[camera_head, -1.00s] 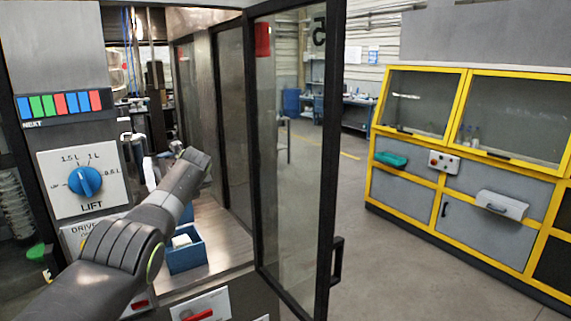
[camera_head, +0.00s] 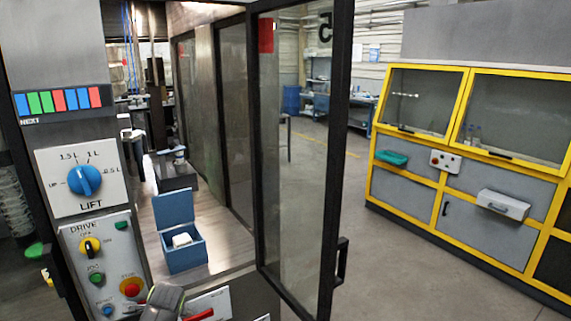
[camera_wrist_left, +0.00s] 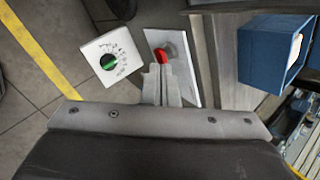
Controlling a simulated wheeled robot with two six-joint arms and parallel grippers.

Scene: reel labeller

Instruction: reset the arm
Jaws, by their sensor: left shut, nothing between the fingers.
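My left gripper (camera_wrist_left: 161,72) shows in the left wrist view, with its fingers together and nothing held between them. Its tips are by a red handle (camera_wrist_left: 161,55) on a white plate (camera_wrist_left: 177,72); I cannot tell if they touch it. In the head view only a dark part of my left arm shows at the bottom edge, and its gripper is not visible there. The red handle also shows in the head view (camera_head: 200,314), low on the machine front. My right gripper is in neither view.
An open blue box (camera_head: 185,262) with a white item (camera_head: 182,240) stands inside the machine. The glass door (camera_head: 297,150) is swung open to the right of it. The panel has a blue LIFT knob (camera_head: 84,181) and drive buttons. Open floor lies right of the door.

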